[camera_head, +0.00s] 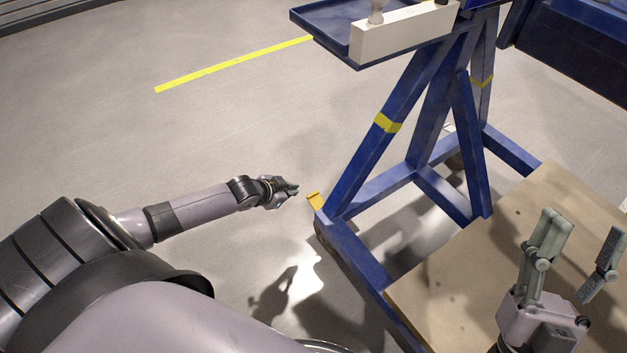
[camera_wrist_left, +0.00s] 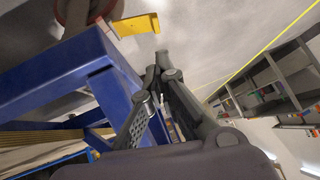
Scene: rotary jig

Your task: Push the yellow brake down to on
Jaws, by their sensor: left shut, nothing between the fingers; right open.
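The yellow brake (camera_head: 315,200) is a small flat pedal at the near left corner of the blue jig frame (camera_head: 356,250), low by the caster. It also shows at the top of the left wrist view (camera_wrist_left: 137,25), sticking out from beside the wheel. My left gripper (camera_head: 296,188) is shut and empty, a little to the left of the brake and apart from it. Its closed fingers (camera_wrist_left: 160,60) point toward the brake in the left wrist view. My right gripper (camera_head: 585,245) is open and empty above the wooden board at the right.
A dark caster wheel (camera_wrist_left: 88,14) sits under the frame corner beside the brake. A wooden board (camera_head: 470,270) lies across the frame base. A blue tray (camera_head: 330,35) with a white block (camera_head: 405,33) is above. The floor left of the frame is clear, with a yellow line (camera_head: 235,64).

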